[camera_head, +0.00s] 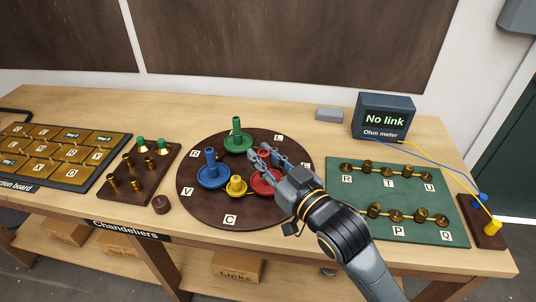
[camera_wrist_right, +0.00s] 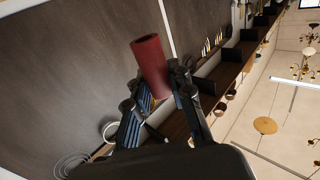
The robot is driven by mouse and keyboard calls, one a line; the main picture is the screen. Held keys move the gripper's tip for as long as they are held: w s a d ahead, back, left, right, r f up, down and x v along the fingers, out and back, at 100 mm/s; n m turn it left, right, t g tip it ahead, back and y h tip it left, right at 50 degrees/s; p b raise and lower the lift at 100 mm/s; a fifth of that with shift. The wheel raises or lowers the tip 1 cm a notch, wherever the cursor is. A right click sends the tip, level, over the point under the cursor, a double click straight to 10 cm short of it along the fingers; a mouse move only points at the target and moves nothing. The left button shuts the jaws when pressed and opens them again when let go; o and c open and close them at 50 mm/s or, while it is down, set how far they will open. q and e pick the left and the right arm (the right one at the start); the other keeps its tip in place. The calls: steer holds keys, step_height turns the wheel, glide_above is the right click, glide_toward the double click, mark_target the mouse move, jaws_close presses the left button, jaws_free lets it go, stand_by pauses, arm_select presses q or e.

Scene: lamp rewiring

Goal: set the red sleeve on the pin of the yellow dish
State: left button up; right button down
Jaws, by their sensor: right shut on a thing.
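The red sleeve (camera_wrist_right: 151,62) is a short tube held between the fingertips of my right gripper (camera_wrist_right: 158,92) in the right wrist view. In the head view I cannot tell the sleeve apart from the red dish (camera_head: 262,187). My right gripper (camera_head: 264,159) comes in from the lower right, its fingers over the right part of the round board. The yellow dish (camera_head: 236,188), with a short yellow upright part at its middle, sits to the left of the gripper and apart from it. My left gripper is not in view.
The round dark board (camera_head: 231,219) also holds a blue dish (camera_head: 212,178) and a green dish (camera_head: 237,142), each with a tall upright piece. A green board (camera_head: 410,201) with brass posts lies right. A wooden peg block (camera_head: 153,185) stands left. The meter (camera_head: 384,117) reads "No link".

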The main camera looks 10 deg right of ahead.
steer(key=p, duration=0.5)
glide_above(236, 176)
step_height(236, 176, down, 4)
step_height(236, 176, down, 7)
steer(key=b, duration=0.7)
steer(key=shift+f, duration=0.2)
steer(key=shift+f+b, duration=0.3)
steer(key=shift+f, duration=0.25)
steer(key=c, duration=1.1)
jaws_free()
steer(key=shift+s, duration=0.15)
steer(key=v, duration=1.1)
steer(key=shift+s+d, duration=0.2)
steer(key=shift+s, duration=0.15)
